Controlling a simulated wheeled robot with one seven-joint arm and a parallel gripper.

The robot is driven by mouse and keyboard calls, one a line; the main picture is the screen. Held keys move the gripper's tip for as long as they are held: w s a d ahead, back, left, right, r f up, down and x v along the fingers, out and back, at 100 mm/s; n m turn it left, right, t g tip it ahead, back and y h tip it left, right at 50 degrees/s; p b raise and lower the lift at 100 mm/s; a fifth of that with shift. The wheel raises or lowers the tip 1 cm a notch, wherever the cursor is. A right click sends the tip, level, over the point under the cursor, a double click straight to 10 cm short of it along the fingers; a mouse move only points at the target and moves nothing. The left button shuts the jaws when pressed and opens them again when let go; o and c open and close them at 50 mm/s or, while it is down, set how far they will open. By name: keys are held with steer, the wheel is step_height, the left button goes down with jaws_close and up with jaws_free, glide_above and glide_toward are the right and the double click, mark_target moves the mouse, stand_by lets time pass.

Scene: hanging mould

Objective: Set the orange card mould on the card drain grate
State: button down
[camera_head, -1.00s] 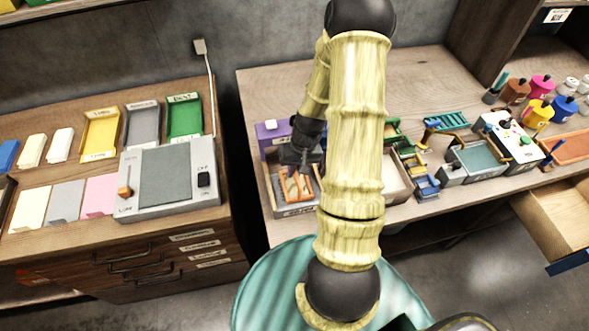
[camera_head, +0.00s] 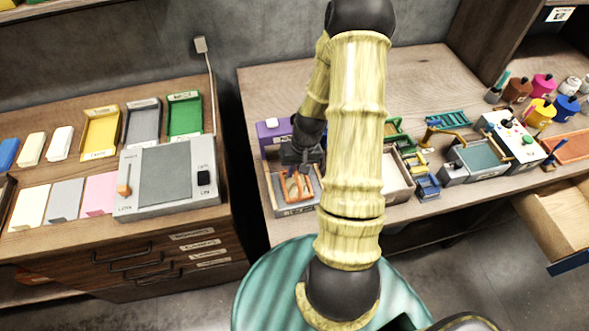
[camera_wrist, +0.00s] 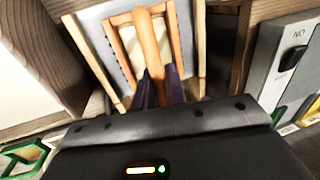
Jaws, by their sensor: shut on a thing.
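The orange card mould (camera_head: 292,190) is a small orange frame with a raised bar handle. My gripper (camera_head: 298,172) is shut on the handle from above, and its dark fingers pinch the orange bar in the wrist view (camera_wrist: 162,85). The mould is over or inside a grey, wood-edged tray (camera_head: 312,203) at the table's front left, which may be the card drain grate. In the wrist view, the orange frame (camera_wrist: 121,50) lies within the grey border of this tray. My arm hides part of the area, and I cannot tell whether the mould touches the tray's floor.
A purple box (camera_head: 270,133) stands just behind the tray. A pale open bin (camera_head: 397,180) and small blue and green trays are to the right, partly behind my arm. A grey scale-like device (camera_head: 166,181) sits on the left cabinet, across a gap.

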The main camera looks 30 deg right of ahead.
steer(key=c, duration=1.4)
jaws_free()
steer(key=shift+o, duration=0.2)
steer(key=shift+r, duration=0.1)
steer(key=d+r+b, duration=0.1)
steer(key=d+r, duration=0.2)
steer(key=r, duration=1.4)
steer(key=shift+s, duration=0.45)
steer(key=shift+f, duration=0.1)
steer(key=s+a+n+t+h, duration=0.1)
steer(key=s+a, duration=0.2)
steer(key=a, duration=0.4)
steer(key=s+a+r+n+t+h, duration=0.1)
steer(key=s+a+n, duration=0.1)
steer(key=a, duration=0.6)
steer(key=shift+s+a, duration=0.2)
steer(key=shift+s, duration=0.7)
steer(key=shift+r, duration=0.1)
